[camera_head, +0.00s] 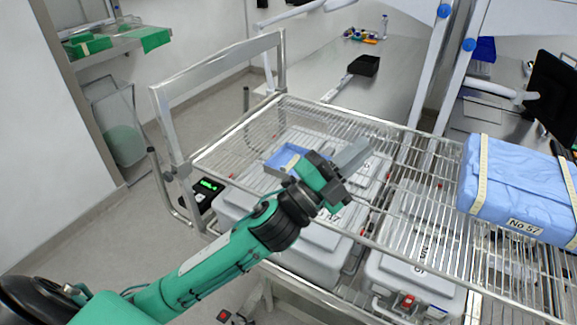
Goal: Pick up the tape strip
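A blue wrapped pack (520,188) marked "No 57" lies on the wire rack at the right. A cream tape strip (482,172) runs over its left end, and another tape strip (572,185) shows at its right edge. A small blue tray (284,158) lies left of my gripper, with a pale piece in it that is too small to make out. My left gripper (354,156) is over the middle of the rack, well left of the pack and apart from it. Its grey fingers show side-on, so their opening is hidden. My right gripper is out of view.
The wire rack (405,205) has bare room between my gripper and the pack. Grey lidded boxes (415,285) stand below it. Metal posts (425,85) rise behind the rack.

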